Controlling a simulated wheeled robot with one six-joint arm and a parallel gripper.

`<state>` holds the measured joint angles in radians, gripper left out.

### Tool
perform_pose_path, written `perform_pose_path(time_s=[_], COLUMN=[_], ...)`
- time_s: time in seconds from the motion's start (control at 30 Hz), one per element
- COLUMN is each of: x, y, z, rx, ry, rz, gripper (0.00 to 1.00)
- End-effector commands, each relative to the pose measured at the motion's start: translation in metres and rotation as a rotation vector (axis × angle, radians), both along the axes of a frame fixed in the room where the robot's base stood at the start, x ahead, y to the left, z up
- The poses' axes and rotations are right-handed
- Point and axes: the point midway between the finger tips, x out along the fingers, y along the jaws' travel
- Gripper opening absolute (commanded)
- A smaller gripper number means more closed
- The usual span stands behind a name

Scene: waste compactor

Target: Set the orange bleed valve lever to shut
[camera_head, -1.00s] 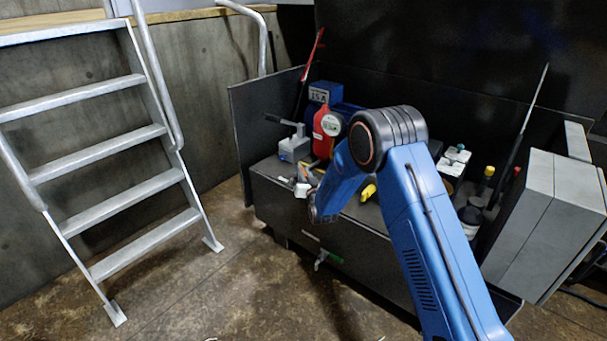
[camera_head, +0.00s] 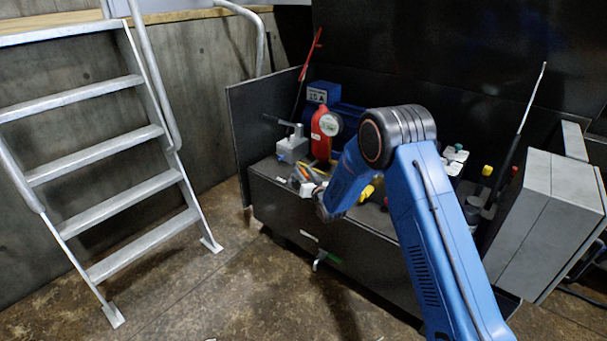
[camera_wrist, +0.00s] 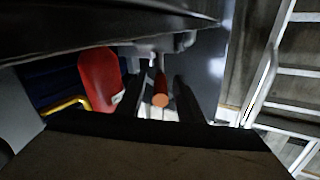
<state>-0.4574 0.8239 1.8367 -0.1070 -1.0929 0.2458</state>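The orange lever (camera_wrist: 160,97) shows in the wrist view with its round end facing the camera, between the two dark fingers of my gripper (camera_wrist: 158,98). The fingers stand apart, one on each side of it. I cannot tell whether either finger touches the lever. In the head view a small orange part (camera_head: 304,173) shows on the dark cabinet top beside a white block, left of my wrist. My arm partly hides this area, and the lever's setting is not clear.
A red unit with a round gauge (camera_head: 328,122) stands behind, before a blue motor (camera_head: 345,117). A grey box with a dark handle (camera_head: 292,148) is left of it. A green-handled valve (camera_head: 332,257) is on the cabinet front. A metal ladder (camera_head: 110,170) stands left; a grey cabinet (camera_head: 545,220) right.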

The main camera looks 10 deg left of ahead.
Motion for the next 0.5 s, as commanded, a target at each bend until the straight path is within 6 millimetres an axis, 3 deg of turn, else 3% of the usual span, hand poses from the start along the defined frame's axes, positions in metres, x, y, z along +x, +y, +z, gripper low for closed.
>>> perform_pose_path(time_s=[0.27,0.5], x=[-0.001,-0.023], y=[-0.001,-0.014], z=[0.0,0.0], rx=[-0.001,-0.001], ry=[0.001,0.001], rz=[0.0,-0.001], gripper=[0.33,0.33])
